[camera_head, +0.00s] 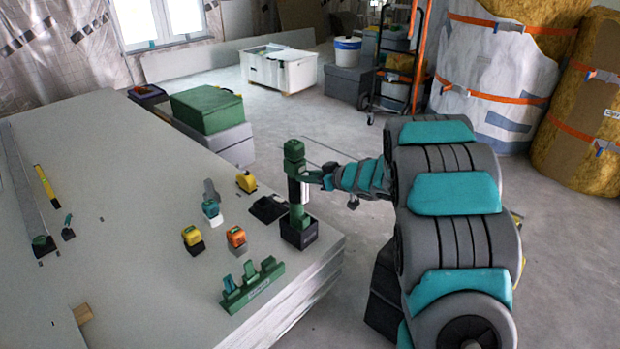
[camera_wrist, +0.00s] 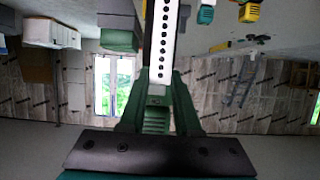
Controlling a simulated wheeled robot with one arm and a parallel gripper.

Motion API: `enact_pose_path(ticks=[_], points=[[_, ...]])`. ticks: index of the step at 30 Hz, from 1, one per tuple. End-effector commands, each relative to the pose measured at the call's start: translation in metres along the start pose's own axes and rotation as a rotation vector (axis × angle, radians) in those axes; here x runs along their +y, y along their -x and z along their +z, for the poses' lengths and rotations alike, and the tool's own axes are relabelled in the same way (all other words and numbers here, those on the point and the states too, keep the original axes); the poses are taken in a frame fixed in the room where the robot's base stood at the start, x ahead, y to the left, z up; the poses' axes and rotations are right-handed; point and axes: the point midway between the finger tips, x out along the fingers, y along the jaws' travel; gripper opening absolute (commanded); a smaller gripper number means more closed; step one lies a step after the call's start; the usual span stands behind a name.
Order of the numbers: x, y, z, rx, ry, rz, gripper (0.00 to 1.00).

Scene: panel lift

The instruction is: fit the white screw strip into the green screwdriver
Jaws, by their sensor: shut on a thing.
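The green screwdriver (camera_head: 294,150) stands upright in a dark block near the right edge of the panel stack. The white screw strip (camera_head: 305,192) shows as a short pale upright piece close against its side. In the wrist view the strip (camera_wrist: 166,42) is a long white band with a row of black dots, running up from between my fingers. My gripper (camera_head: 314,177), also in the wrist view (camera_wrist: 157,78), is shut on the strip beside the screwdriver. Whether the strip sits inside the screwdriver or only beside it, I cannot tell.
The panel stack (camera_head: 120,235) carries a green rack (camera_head: 252,287), an orange tape measure (camera_head: 236,237), yellow-and-black items (camera_head: 193,238), a teal tool (camera_head: 211,205) and a yellow level (camera_head: 46,187). A green case (camera_head: 207,109) stands behind. The panel's middle is mostly clear.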

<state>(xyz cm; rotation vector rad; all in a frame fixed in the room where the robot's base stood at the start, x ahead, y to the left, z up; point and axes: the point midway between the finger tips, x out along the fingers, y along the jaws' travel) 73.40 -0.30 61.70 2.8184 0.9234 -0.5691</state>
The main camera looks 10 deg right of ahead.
Motion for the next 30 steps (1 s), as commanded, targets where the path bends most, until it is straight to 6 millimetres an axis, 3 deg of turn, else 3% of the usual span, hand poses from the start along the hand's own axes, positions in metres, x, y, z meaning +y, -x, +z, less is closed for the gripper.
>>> enact_pose_path(ticks=[5,21,30], points=[[0.004,-0.005,-0.001,0.014,-0.001,0.008,0.00],[0.000,-0.025,0.046,0.005,0.000,0.002,0.00],[0.000,-0.027,0.051,0.004,0.001,0.002,0.00]])
